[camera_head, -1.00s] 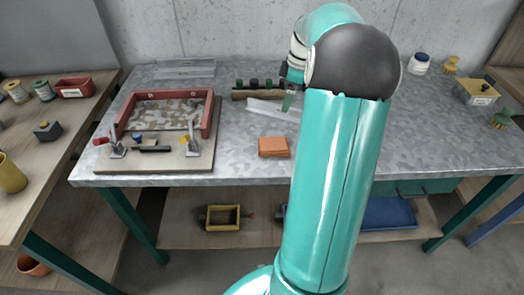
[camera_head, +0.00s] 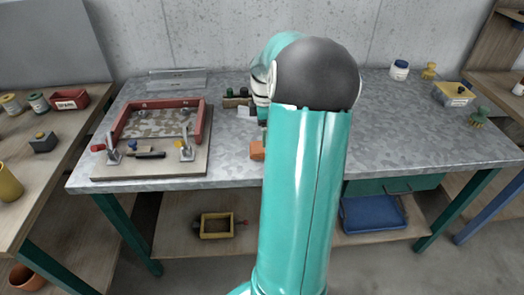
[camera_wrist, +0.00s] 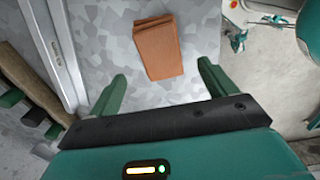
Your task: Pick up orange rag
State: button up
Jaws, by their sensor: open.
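The orange rag (camera_wrist: 160,47) is a folded, flat rectangular stack lying on the grey mottled metal table. In the wrist view it sits at the upper middle, beyond the fingertips and roughly between their lines. In the head view only its left part (camera_head: 257,151) shows; my arm hides the rest. My gripper (camera_wrist: 163,82) is open and empty in the wrist view, its two green fingers apart and the rag clear of them. In the head view the gripper is mostly hidden behind my arm.
A red-framed tray (camera_head: 157,120) with clamps stands on a board at the table's left. In the wrist view a metal strip (camera_wrist: 56,55) and a wooden rack (camera_wrist: 28,80) with dark green pieces lie left of the rag. The table's right side is largely clear.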

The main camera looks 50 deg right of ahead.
jog(key=shift+s+d+f, duration=0.15)
jog(key=shift+s+f, duration=0.05)
jog(key=shift+f, duration=0.55)
jog(key=shift+w+f, duration=0.15)
jog(key=shift+f, duration=2.9)
jog(key=c, duration=1)
jog(key=shift+c, duration=0.4)
